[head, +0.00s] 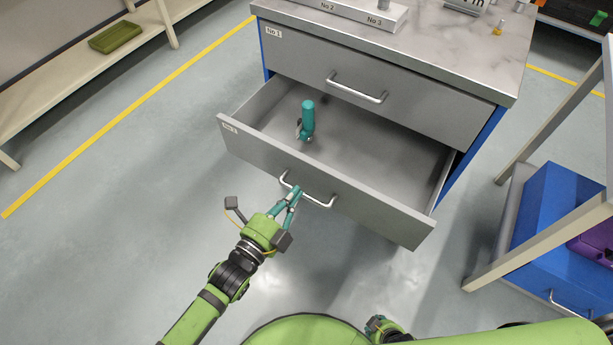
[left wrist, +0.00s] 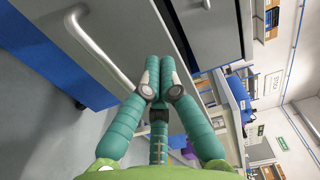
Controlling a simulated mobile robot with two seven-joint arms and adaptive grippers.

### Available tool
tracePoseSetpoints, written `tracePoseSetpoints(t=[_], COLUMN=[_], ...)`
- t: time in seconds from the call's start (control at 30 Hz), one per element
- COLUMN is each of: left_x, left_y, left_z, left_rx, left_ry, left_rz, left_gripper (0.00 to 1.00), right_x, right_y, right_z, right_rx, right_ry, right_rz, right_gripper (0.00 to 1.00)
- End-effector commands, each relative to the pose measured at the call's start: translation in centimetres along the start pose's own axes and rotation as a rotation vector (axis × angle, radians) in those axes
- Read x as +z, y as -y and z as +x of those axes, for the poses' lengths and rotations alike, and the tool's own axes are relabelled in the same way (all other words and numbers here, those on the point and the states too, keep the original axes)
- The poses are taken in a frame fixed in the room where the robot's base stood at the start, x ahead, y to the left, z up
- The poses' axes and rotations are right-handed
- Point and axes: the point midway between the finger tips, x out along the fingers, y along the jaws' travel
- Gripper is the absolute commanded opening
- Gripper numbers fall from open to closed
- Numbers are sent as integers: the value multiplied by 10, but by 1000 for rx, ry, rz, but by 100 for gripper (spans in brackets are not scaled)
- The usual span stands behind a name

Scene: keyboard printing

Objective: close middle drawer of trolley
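The trolley's middle drawer (head: 330,190) is pulled open, with its grey front standing well out from the cabinet. A teal tool-like object (head: 307,117) is inside it. The drawer front has a silver bar handle (head: 318,203), and a bar handle also shows at the left in the left wrist view (left wrist: 98,48). My left gripper (head: 296,193) is at the drawer front, by the handle. Its teal fingers (left wrist: 159,70) are together with nothing visible between them. Whether they touch the front is unclear. Part of my right arm's end (head: 378,326) shows at the bottom edge; its fingers cannot be made out.
The top drawer (head: 370,85) above is shut. The trolley top (head: 440,45) carries a numbered block (head: 345,12) and small items. A blue box (head: 560,215) and a pale table frame (head: 545,255) stand at the right. Open floor lies to the left.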

Motion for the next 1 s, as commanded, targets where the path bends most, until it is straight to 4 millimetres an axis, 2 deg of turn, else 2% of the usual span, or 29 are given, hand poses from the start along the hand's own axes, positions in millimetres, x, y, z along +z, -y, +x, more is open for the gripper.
tracePoseSetpoints(t=[0.1, 0.33, 0.5, 1.0], left_x=[0, 0, 0, 0], left_y=[1, -1, -1, 0], left_z=[25, 54, 61, 60], left_rx=[-3, 0, 2, 1], left_ry=[0, 0, 1, 1], left_rz=[-2, -2, -2, -3], left_gripper=[0, 0, 0, 0], right_x=[1, -1, -4, -5], right_y=[1, 1, 1, 2], right_z=[2, 3, 4, 3], right_rx=[-1, -2, -2, -2], right_ry=[0, -7, -13, -15], right_rz=[0, 0, -1, -2], right_gripper=[40, 40, 40, 40])
